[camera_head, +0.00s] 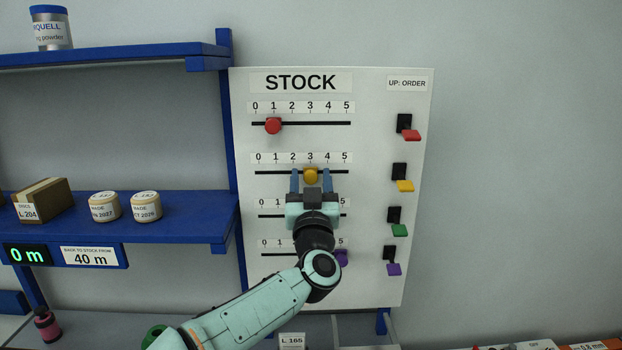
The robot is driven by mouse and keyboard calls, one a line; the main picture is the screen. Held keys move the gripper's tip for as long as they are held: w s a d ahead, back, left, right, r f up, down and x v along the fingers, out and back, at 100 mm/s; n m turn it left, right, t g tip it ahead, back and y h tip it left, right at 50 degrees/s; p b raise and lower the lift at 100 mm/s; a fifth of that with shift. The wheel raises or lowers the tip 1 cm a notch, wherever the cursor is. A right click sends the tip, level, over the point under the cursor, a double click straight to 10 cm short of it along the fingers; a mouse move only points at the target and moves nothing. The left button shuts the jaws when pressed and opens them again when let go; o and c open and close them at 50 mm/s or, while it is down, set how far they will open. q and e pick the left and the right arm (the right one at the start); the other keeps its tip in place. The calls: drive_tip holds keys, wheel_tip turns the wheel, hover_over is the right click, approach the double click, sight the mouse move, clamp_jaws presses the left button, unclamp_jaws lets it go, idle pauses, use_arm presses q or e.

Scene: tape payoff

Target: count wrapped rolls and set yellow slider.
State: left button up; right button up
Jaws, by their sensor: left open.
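The yellow slider (310,175) sits on the second track of the white STOCK board (390,280), at the 3 mark. My left gripper (311,181) is open, with one blue finger on each side of the yellow slider; I cannot tell whether they touch it. Two cream wrapped rolls, a left roll (104,207) and a right roll (146,207), stand on the blue shelf (190,205). Their labels show dates that seem to end in 2027 and 2026. My gripper hides much of the third track, and no slider shows there. My right gripper is not in view.
The red slider (273,125) is at 1; the purple slider (342,258) is near 5, partly behind my arm. The yellow flag switch (405,186) and the other coloured switches point down. A cardboard box (45,198) stands left of the rolls. A display (27,254) reads 0 m.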

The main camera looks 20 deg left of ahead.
sight(293, 165)
use_arm(q)
clamp_jaws()
drive_tip(key=shift+s+a+b, duration=0.25)
drive_tip(key=shift+s+a, duration=0.2)
drive_tip(key=shift+a, duration=0.35)
drive_tip(key=shift+s+a+b, duration=0.2)
drive_tip(key=shift+s+a, duration=0.25)
drive_tip(key=shift+a, duration=0.5)
unclamp_jaws()
drive_tip(key=shift+w+d, duration=0.1)
drive_tip(key=shift+d, duration=0.15)
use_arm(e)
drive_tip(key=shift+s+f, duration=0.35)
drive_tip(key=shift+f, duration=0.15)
use_arm(q)
drive_tip(key=shift+a, duration=0.1)
